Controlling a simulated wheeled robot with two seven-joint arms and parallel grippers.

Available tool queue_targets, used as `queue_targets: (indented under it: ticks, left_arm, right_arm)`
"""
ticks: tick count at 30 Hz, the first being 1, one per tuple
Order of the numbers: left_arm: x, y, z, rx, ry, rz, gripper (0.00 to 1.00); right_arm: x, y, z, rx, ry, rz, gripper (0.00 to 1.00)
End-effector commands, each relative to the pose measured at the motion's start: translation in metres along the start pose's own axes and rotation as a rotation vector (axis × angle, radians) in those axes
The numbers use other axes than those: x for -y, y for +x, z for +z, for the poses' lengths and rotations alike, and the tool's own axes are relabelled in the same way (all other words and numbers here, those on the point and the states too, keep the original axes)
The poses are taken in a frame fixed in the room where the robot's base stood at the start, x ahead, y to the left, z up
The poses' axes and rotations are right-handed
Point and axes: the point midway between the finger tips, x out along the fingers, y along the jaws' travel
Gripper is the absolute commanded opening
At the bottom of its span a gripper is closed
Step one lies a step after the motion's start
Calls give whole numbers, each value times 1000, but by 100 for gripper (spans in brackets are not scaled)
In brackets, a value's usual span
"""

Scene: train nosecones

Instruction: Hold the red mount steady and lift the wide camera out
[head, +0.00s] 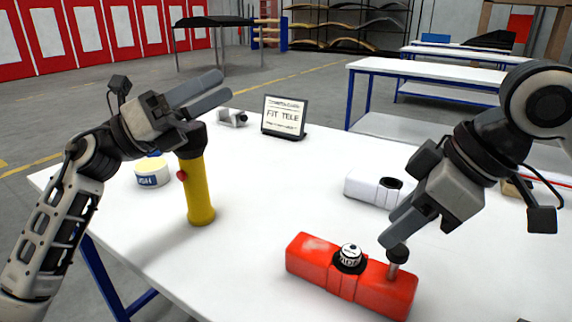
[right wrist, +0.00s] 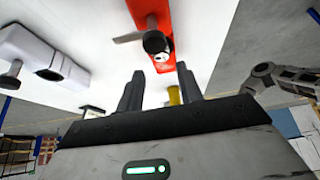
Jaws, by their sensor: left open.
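The red mount (head: 318,264) lies on the white table at the front, and it also shows at the top of the right wrist view (right wrist: 183,40). A small round black-and-white piece, likely the wide camera (head: 350,257), sits in the middle of its top. A dark knob (head: 398,252) on a post stands at the mount's right end. My right gripper (head: 392,232) is above that end, apart from the mount; its fingers are spread and empty in the right wrist view (right wrist: 161,84). My left gripper (head: 218,88) is open and empty, high over the table's left side.
A yellow handled object (head: 199,190) stands upright below my left gripper. A small jar (head: 152,173) is left of it. A white housing (head: 372,187) lies behind the red mount. A sign reading "FIT TELE" (head: 284,116) and a grey device (head: 232,117) are at the back.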

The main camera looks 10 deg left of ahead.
Motion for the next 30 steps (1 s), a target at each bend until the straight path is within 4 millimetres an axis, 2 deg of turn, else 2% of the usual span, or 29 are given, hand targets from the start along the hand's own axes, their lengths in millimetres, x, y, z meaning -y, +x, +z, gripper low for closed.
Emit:
queue_targets:
  ticks: [1, 3, 6, 9, 12, 16, 21, 26, 30]
  left_arm:
    - [4, 21, -16, -107, 58, -52, 76]
    - [8, 44, -45, -278, 144, -119, 76]
    - [12, 68, -85, -534, 275, -216, 76]
    - [14, 78, -119, -805, 406, -309, 76]
    - [10, 78, -142, -1070, 524, -384, 76]
    - [3, 68, -150, -1368, 635, -446, 76]
    - [-3, 55, -145, -1612, 700, -474, 76]
    - [-6, 49, -147, -1688, 710, -480, 76]
    - [-10, 46, -164, -1690, 708, -483, 76]
  right_arm:
    - [0, 0, 0, 0, 0, 0, 36]
    - [0, 0, 0, 0, 0, 0, 36]
    - [0, 0, 0, 0, 0, 0, 36]
    - [0, 0, 0, 0, 0, 0, 36]
    - [0, 0, 0, 0, 0, 0, 36]
    - [0, 0, 0, 0, 0, 0, 36]
    - [0, 0, 0, 0, 0, 0, 36]
    - [0, 0, 0, 0, 0, 0, 36]
    - [0, 0, 0, 0, 0, 0, 36]
